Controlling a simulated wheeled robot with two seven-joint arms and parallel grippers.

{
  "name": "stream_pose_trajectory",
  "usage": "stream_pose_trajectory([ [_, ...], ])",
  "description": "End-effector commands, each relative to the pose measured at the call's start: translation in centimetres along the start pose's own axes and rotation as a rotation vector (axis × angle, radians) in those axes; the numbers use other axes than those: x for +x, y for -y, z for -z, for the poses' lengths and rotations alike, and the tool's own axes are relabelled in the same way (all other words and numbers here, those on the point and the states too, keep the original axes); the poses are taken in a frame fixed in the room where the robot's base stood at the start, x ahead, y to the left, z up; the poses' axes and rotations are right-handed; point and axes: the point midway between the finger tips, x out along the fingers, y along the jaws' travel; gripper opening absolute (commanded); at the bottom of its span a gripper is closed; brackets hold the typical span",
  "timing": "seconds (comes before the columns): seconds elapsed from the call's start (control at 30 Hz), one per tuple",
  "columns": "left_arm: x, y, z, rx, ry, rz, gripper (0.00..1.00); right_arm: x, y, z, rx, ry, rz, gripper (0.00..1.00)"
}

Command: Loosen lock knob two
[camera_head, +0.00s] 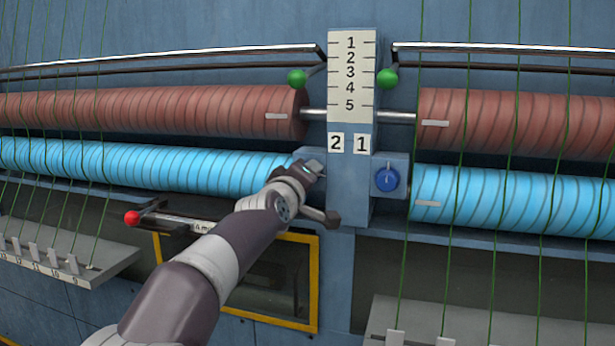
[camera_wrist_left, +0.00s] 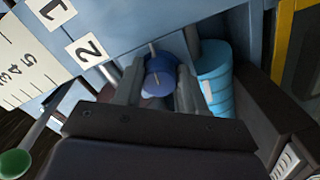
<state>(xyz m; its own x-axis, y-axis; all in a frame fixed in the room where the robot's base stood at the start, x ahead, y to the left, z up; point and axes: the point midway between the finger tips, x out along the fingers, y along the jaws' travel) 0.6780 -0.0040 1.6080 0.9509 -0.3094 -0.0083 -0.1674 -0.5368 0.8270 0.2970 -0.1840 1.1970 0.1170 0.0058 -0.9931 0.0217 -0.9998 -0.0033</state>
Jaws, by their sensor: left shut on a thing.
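Lock knob two (camera_wrist_left: 159,78) is a round blue knob with a pale pointer line, beside the label "2" (camera_wrist_left: 89,50) in the left wrist view. My left gripper (camera_wrist_left: 158,72) has a finger on each side of the knob and is shut on it. In the head view my left gripper (camera_head: 311,168) is at the left side of the central post, below the label "2" (camera_head: 336,142), and hides the knob there. Another blue knob (camera_head: 387,179) is on the right side, below the label "1" (camera_head: 361,143). My right gripper is not in view.
A scale post (camera_head: 352,80) numbered 1 to 5 stands above, with green balls (camera_head: 297,78) on levers beside it. Brown rollers (camera_head: 200,112) and light-blue rollers (camera_head: 150,165) run to both sides. A red-tipped lever (camera_head: 132,217) and a yellow-framed opening (camera_head: 316,285) lie below.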

Motion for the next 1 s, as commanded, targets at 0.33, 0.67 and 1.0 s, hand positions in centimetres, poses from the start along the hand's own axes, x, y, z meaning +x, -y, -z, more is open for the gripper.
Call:
stream_pose_trajectory([
  [0.33, -0.4, -0.8, 0.8, 0.326, -0.023, -0.018, 0.10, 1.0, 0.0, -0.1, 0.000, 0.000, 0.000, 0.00],
  [0.67, -0.4, -0.8, 0.8, 0.624, -0.026, -0.016, 0.09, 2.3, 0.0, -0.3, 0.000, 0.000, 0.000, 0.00],
  [1.0, -0.4, -0.8, 0.8, 0.842, -0.026, -0.013, 0.09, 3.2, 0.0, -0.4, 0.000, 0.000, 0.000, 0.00],
])
